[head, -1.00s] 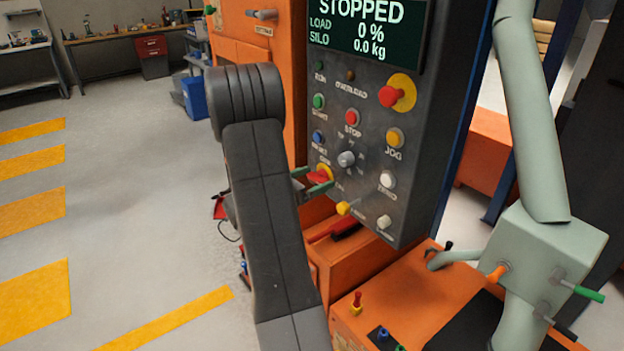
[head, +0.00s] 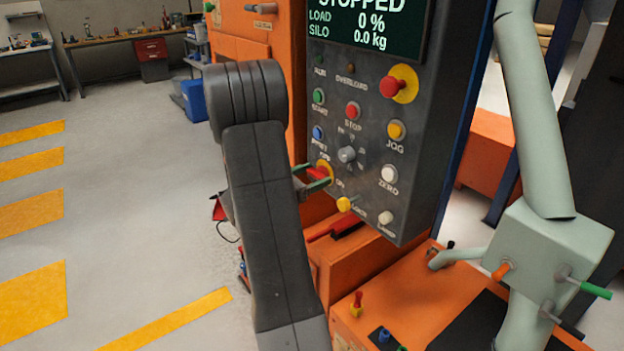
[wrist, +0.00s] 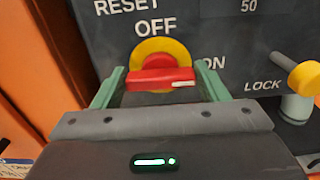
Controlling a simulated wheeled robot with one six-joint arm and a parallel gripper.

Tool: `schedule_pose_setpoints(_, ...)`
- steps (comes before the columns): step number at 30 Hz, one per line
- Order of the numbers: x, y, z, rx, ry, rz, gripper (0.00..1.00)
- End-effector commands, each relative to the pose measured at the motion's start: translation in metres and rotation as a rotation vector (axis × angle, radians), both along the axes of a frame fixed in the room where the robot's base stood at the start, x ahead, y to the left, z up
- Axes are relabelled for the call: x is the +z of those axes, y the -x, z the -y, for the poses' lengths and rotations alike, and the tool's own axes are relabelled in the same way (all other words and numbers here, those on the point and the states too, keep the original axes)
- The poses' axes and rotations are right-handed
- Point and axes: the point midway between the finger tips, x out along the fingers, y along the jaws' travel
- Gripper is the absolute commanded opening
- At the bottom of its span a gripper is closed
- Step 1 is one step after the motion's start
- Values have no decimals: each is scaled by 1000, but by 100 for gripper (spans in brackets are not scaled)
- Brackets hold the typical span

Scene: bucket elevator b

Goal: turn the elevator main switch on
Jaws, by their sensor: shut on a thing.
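The main switch is a red bar handle (wrist: 160,79) on a round yellow plate (wrist: 161,50), low on the left of the grey control panel. In the wrist view the bar lies about level, its white mark at the right end, close to the ON label; OFF is above it. My gripper (wrist: 160,92) is shut on the handle, with a green finger at each end of the bar. In the head view the gripper (head: 316,179) is at the red handle (head: 318,174), partly hidden by fingers and arm.
The panel screen (head: 367,25) reads STOPPED, 0 % and 0.0 kg. A yellow-tipped LOCK lever (wrist: 305,78) stands close right of the gripper. A red emergency button (head: 393,87), a grey selector knob (head: 347,154) and several push buttons are above. An orange housing (head: 345,260) lies below.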

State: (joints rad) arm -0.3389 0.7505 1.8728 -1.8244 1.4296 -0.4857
Motion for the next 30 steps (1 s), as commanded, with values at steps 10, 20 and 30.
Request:
schedule_pose_setpoints(10,0,0,0,0,-1,0,89)
schedule_pose_setpoints(20,-1,7,-12,3,-2,1,89)
schedule_pose_setpoints(30,-1,43,-61,6,-1,2,89)
